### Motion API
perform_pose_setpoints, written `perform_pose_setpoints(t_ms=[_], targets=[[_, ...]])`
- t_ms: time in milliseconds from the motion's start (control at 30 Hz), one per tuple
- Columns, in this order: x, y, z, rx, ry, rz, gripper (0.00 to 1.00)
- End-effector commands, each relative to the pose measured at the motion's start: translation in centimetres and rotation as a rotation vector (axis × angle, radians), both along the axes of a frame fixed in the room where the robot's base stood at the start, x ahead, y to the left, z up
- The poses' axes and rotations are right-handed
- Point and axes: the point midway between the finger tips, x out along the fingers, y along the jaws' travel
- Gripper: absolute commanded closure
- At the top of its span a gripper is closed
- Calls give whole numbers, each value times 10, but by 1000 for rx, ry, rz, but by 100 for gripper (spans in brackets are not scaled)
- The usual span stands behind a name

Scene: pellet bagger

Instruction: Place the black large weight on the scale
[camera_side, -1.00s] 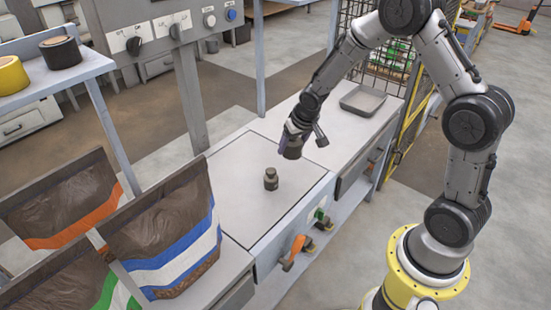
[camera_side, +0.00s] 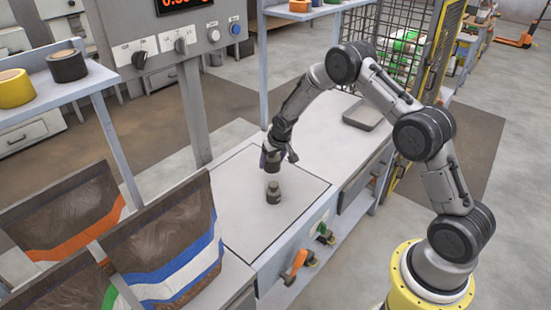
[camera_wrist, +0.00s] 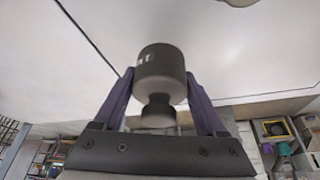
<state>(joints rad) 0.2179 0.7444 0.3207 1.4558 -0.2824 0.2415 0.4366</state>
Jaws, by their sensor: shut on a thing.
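In the wrist view a dark, near-black weight (camera_wrist: 160,68) with a knob is clamped between the two purple fingers of my gripper (camera_wrist: 160,88). In the side view my gripper (camera_side: 272,152) holds this dark weight (camera_side: 271,161) in the air above the scale's pale plate (camera_side: 240,205). Another weight (camera_side: 273,193), grey-brown with a knob on top, stands upright on the plate. It shows just below and in front of the held weight in the picture. I cannot tell the exact height of the held weight above the plate.
Filled bags (camera_side: 165,255) stand close to the plate's left side. A post with a control panel (camera_side: 180,45) rises behind. A grey tray (camera_side: 362,114) lies on the counter to the right. The plate around the standing weight is clear.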

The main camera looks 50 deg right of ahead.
Motion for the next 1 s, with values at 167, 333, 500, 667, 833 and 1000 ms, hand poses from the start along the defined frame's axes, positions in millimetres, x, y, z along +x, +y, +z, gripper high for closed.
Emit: perform_pose_setpoints(t_ms=[167,333,500,667,833,1000], targets=[[8,-2,-3,-1,-9,0,100],[8,-2,-24,-1,-7,1,100],[9,-2,-34,-2,-11,0,100],[9,-2,-33,-2,-11,0,100],[9,-2,-36,-2,-10,0,100],[5,-1,-41,0,1,0,3]])
